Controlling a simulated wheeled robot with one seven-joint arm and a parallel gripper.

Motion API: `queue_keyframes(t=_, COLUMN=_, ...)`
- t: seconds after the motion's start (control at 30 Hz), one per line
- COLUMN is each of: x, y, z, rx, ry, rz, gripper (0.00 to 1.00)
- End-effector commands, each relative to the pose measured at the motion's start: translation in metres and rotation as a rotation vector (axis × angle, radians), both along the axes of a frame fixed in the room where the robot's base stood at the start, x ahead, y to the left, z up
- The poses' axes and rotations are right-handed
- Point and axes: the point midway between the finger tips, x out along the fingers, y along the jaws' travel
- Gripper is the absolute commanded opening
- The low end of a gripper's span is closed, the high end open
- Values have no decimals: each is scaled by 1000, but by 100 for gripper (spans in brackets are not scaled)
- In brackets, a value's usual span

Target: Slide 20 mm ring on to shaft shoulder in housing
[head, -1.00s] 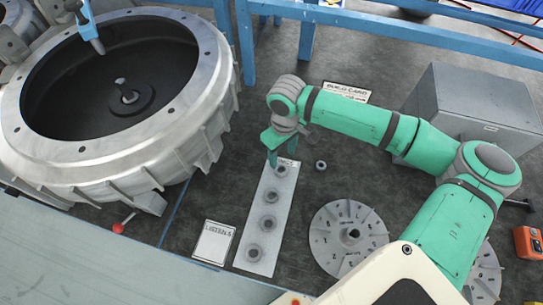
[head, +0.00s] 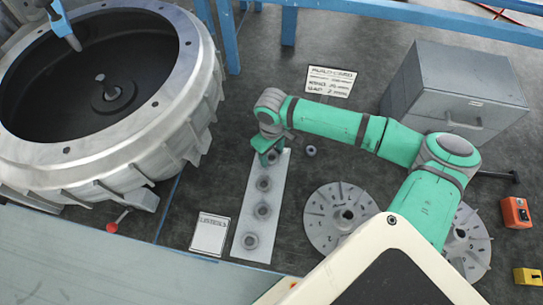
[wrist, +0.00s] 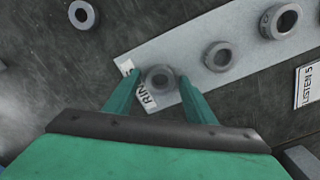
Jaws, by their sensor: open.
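My gripper (wrist: 159,75) is open, its two green fingers on either side of a grey ring (wrist: 160,78) at the labelled end of a pale ring strip (head: 277,172). Whether the fingers touch it I cannot tell. In the head view my gripper (head: 267,157) hides that ring. Three more rings (head: 264,184) (head: 261,210) (head: 251,241) lie along the strip. Another ring (head: 311,150) lies loose on the bench, right of the strip. The ring sizes are not readable. The housing (head: 170,150) is a large open metal drum at left, with the shaft (head: 103,82) upright at its centre.
A build card (head: 331,82) and a grey cabinet (head: 450,95) stand behind. Bladed discs (head: 325,215) lie right of the strip, a listening card (head: 210,234) left. A blue tool (head: 63,25) hangs over the housing rim. A red-knobbed lever (head: 112,227) sits in front.

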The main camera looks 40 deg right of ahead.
Motion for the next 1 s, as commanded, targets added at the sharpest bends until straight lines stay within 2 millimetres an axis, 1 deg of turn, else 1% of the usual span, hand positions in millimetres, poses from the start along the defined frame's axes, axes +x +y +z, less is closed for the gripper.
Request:
queue_keyframes(t=0.27, x=0, y=0, z=-1, rx=0, ry=0, rz=1, gripper=50)
queue_keyframes(t=0.3, x=0, y=0, z=-1, rx=0, ry=0, rz=1, gripper=45)
queue_keyframes(t=0.33, x=0, y=0, z=-1, rx=0, ry=0, rz=1, gripper=38)
queue_keyframes(t=0.43, x=0, y=0, z=-1, rx=0, ry=0, rz=1, gripper=14)
queue_keyframes(t=0.47, x=0, y=0, z=-1, rx=0, ry=0, rz=1, gripper=12)
queue_keyframes(t=0.67, x=0, y=0, z=2, rx=0, ry=-1, rz=1, gripper=12)
queue_keyframes(t=1.0, x=0, y=1, z=19, rx=1, ry=-1, rz=1, gripper=12)
